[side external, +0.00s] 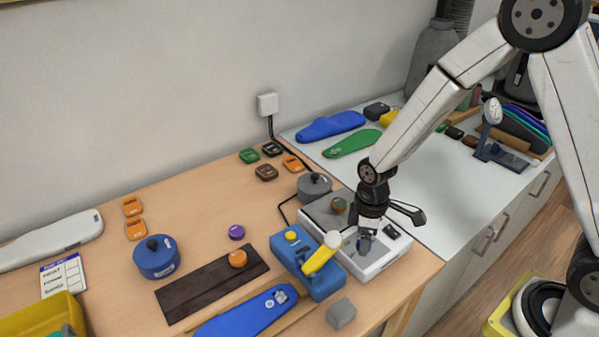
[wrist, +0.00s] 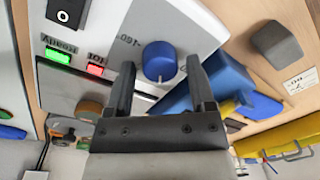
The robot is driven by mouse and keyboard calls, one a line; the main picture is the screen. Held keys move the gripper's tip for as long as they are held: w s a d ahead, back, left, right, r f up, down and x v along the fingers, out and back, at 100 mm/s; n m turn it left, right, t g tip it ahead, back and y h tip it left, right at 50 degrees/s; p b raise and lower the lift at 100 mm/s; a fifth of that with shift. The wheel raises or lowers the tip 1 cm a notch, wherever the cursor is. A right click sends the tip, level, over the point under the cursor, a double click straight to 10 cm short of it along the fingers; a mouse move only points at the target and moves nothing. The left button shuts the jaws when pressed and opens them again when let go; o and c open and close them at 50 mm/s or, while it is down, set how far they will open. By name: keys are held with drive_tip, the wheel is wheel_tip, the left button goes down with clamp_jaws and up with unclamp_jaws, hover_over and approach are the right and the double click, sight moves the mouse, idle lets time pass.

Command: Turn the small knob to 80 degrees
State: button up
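The small knob is a round blue knob (wrist: 160,60) with a pale pointer line, on the white front panel of a heating unit (side external: 378,262). In the wrist view it sits just beyond and between the two fingertips of my gripper (wrist: 160,75). The fingers are apart, and I cannot tell whether they touch the knob. In the side view my gripper (side external: 367,240) points down over the unit and mostly hides the knob. A dial mark reading about 160 shows left of the knob; the other numbers are hidden or out of view.
The wrist view shows a black switch (wrist: 66,12), a green ready light (wrist: 58,56) and a red light (wrist: 95,69) on the panel. A blue press with a yellow handle (side external: 322,254) stands close left of the unit. A grey block (side external: 341,313) lies in front.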

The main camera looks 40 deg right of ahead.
drive_tip(key=shift+o, duration=0.2)
drive_tip(key=shift+w+d+r, duration=0.1)
drive_tip(key=shift+r, duration=1.9)
drive_tip(key=shift+w+d+r, duration=0.1)
drive_tip(key=shift+r, duration=1.85)
drive_tip(key=s+d+r+m+t, duration=0.1)
drive_tip(key=s+d+m+t, duration=0.2)
drive_tip(key=s+m, duration=0.4)
drive_tip(key=shift+s+d+r+m, duration=0.2)
drive_tip(key=shift+d+r+m, duration=0.05)
drive_tip(key=shift+d+m, duration=0.4)
